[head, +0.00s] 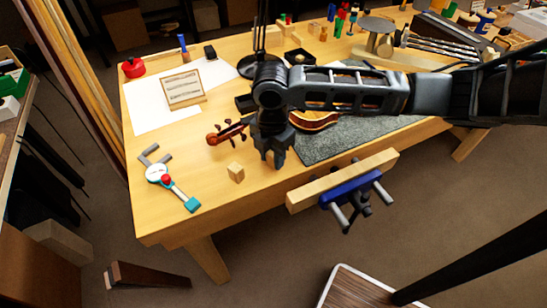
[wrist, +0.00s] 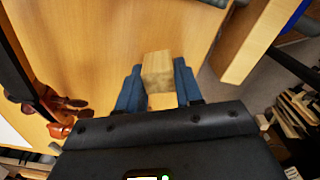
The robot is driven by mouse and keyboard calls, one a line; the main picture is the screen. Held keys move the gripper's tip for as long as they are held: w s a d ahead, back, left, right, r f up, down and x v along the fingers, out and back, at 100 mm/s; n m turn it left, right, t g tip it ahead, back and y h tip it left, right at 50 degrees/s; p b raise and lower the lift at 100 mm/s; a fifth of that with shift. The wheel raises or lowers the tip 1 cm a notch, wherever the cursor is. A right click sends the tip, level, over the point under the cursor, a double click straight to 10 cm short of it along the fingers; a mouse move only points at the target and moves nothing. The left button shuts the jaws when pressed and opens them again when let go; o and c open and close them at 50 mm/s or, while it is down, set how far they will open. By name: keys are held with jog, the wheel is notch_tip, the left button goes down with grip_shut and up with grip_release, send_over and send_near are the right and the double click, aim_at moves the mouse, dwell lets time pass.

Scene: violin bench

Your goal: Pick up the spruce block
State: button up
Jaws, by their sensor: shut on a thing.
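The spruce block (wrist: 157,75) is a pale wooden block between the two blue fingers of my gripper (wrist: 158,88) in the wrist view. The jaws are shut on it. In the head view my gripper (head: 272,160) points down over the front part of the bench, and its dark fingers hide what is between them. A pale wooden block (head: 236,173) also shows in the head view, just left of and below the fingers. I cannot tell from that view whether it is the same block.
The bench (head: 200,225) has clear wood at its front left. A violin scroll (head: 225,133) lies left of my gripper. A vise with a wooden jaw (head: 340,182) projects from the front edge. A teal-ended tool (head: 178,187) lies at left, and a grey mat (head: 350,145) at right.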

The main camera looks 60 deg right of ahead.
aim_at(272, 154)
jog(key=shift+r, duration=0.55)
notch_tip(272, 154, up, 3)
jog(key=shift+f+b, duration=0.15)
jog(key=shift+b, duration=0.15)
jog(key=d+r+b, duration=0.2)
jog(key=d+r, duration=0.5)
jog(key=d, duration=0.4)
jog(key=shift+s+d, duration=0.3)
jog(key=shift+s, duration=0.15)
jog(key=shift+s+r, duration=0.1)
